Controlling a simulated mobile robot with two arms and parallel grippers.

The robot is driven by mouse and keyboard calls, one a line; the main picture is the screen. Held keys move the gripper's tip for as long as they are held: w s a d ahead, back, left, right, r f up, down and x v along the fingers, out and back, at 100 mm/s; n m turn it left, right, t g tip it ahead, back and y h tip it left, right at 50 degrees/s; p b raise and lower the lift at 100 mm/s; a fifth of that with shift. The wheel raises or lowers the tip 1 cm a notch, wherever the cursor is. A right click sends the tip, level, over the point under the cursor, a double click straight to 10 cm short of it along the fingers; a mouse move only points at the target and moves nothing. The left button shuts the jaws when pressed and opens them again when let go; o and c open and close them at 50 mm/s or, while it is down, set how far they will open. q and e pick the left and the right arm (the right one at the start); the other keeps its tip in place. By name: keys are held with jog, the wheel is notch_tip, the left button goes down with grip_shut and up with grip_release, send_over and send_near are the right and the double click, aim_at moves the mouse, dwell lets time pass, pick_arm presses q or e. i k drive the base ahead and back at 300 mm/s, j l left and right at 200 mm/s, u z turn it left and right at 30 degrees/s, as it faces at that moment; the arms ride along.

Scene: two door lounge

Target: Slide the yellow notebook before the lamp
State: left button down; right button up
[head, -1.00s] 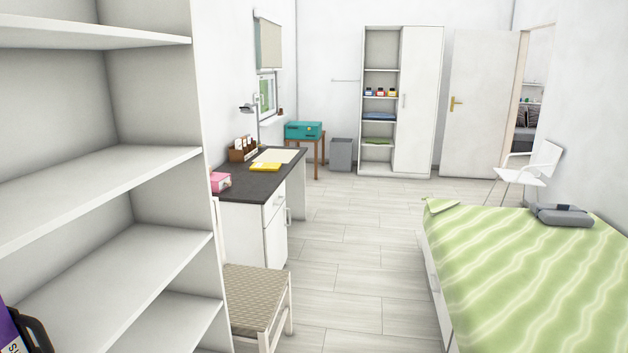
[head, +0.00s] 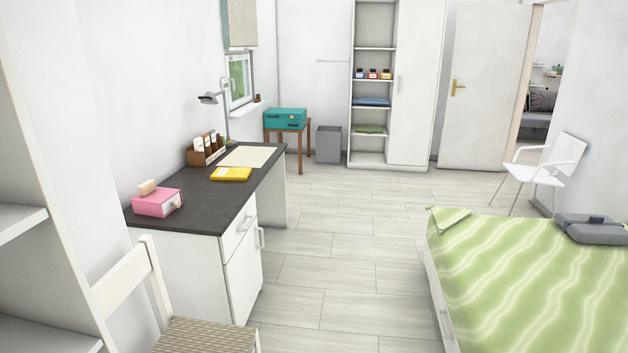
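The yellow notebook (head: 231,174) lies flat on the dark desk top (head: 190,205), near the desk's middle. The grey desk lamp (head: 209,98) stands at the back of the desk by the window, its head bent to the left. Its base is partly hidden behind a brown holder. A pale sheet or mat (head: 248,156) lies just beyond the notebook, toward the far end. Neither of my grippers shows in the head view.
A brown holder with bottles (head: 206,150) and a pink box (head: 157,202) stand on the desk. A chair (head: 205,336) is at the desk's near end. A green-covered bed (head: 530,280) is on the right. Tiled floor (head: 345,245) between desk and bed is clear.

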aim_at(221, 174)
jog(key=i, duration=2.45)
jog(key=i+u, duration=0.1)
jog(key=i, duration=0.55)
jog(key=i+l+u, duration=0.1)
jog(key=i, duration=0.55)
jog(key=i+l+u, duration=0.1)
jog(key=i, duration=0.55)
jog(key=l, duration=0.1)
